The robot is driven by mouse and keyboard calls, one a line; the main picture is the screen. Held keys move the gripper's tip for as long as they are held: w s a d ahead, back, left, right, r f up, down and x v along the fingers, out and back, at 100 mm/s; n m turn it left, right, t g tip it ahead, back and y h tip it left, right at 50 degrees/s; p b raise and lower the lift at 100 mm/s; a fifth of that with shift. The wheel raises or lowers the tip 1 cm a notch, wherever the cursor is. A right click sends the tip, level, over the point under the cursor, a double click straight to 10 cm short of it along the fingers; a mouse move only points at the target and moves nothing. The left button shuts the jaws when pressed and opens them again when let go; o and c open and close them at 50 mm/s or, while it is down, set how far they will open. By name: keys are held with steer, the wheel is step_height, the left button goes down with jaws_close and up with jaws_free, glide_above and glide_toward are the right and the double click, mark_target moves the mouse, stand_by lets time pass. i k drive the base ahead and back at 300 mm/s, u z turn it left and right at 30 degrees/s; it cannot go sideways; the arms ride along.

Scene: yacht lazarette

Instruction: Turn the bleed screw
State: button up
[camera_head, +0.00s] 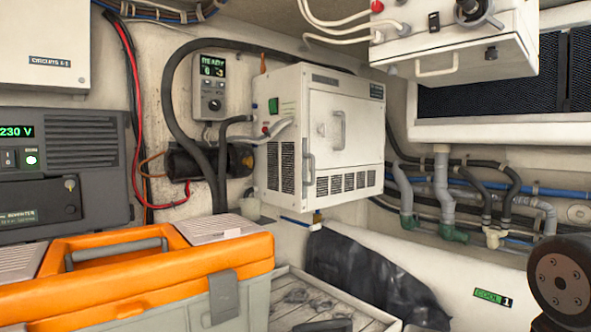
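I cannot pick out the bleed screw for certain. A small brass-coloured fitting (317,215) shows under the lower edge of the white cabinet (345,125), beside a thin blue line; it is too small to tell whether it is a screw. The cabinet hangs on the back wall, with a front door, handles and vent slots. My gripper is not in view. A dark round part with a bolted disc at the lower right edge looks like a link of my arm.
An orange and grey toolbox (150,270) fills the lower left, in front of a dark inverter panel (60,165). A dark crumpled cover (370,270) lies below the cabinet. Hoses (440,190) run along the right wall. A white box (455,50) overhangs at upper right.

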mark_target(249, 161)
steer(key=z, duration=1.9)
steer(key=k, duration=1.25)
steer(key=u, duration=1.35)
steer(key=i, duration=0.5)
steer(key=u, duration=0.1)
